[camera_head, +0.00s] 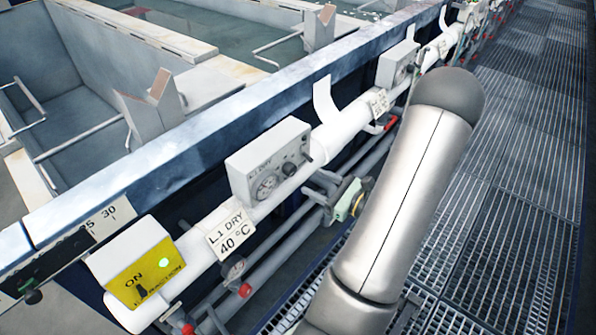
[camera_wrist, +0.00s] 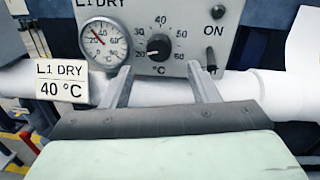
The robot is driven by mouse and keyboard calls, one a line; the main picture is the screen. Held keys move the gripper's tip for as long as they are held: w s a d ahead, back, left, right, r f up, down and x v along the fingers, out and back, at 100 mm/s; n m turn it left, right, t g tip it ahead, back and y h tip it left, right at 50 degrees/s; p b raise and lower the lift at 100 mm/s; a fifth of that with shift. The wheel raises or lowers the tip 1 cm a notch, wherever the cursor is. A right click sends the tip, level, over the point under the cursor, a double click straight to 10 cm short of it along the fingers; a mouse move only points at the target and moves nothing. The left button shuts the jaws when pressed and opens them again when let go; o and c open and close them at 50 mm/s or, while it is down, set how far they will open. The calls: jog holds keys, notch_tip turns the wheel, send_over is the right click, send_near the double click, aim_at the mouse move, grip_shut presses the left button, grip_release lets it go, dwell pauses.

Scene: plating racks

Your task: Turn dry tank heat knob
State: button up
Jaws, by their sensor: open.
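The dry tank heat knob (camera_wrist: 158,47) is a black dial with a temperature scale on the grey L1 DRY control box, left of an ON switch (camera_wrist: 211,56) and right of a round gauge (camera_wrist: 104,43). The control box also shows in the head view (camera_head: 268,160), mounted on a white pipe. My gripper (camera_wrist: 158,75) is open in the wrist view, its two fingers pointing at the box face, one on each side below the knob. The fingers appear apart from the knob. In the head view my gripper is partly hidden by my arm.
A label reading L1 DRY 40 °C (camera_head: 231,232) sits on the pipe left of the box. A yellow ON panel (camera_head: 146,272) is at lower left. Tanks (camera_head: 75,105) lie behind the blue rail. A grated walkway (camera_head: 505,200) runs along the right. Pipes with red valves run below.

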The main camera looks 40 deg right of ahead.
aim_at(293, 172)
jog(key=p+x, duration=0.1)
jog(key=x, duration=0.5)
jog(key=shift+w+a, duration=0.15)
jog(key=shift+w, duration=0.15)
jog(key=c, duration=1)
